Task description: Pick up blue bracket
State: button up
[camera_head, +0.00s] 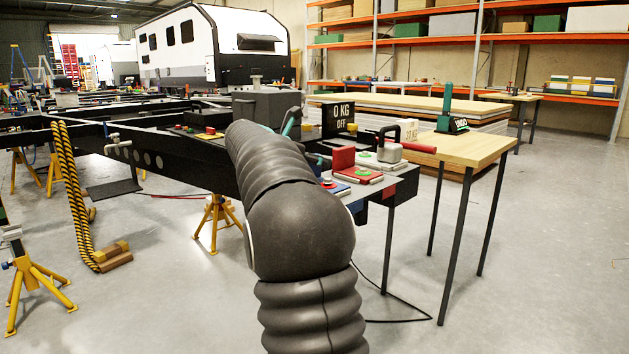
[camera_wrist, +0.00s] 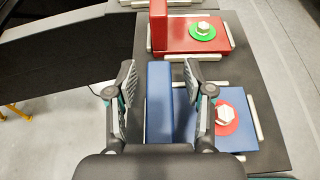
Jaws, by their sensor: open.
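The blue bracket (camera_wrist: 159,100) lies on a dark bench top in the wrist view. It has an upright blue plate and a flat base with a red disc and a pale hexagonal nut (camera_wrist: 226,115). My gripper (camera_wrist: 160,75) is open, with one finger on each side of the upright plate. A gap shows on the left; the right finger is close to the plate, and I cannot tell if it touches. The bracket's base (camera_head: 341,189) also shows in the head view, where my arm hides part of it and most of my gripper.
A red bracket (camera_wrist: 190,36) with a green disc lies just beyond the blue one. A grey-and-red clamp-like tool (camera_head: 389,148) sits farther along the bench. A wooden table (camera_head: 460,148) stands to the right. A black chassis beam (camera_wrist: 55,65) runs on the left. Open floor lies in front.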

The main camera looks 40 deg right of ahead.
jog(key=shift+c, duration=0.2)
grip_shut()
jog(key=shift+r, duration=0.1)
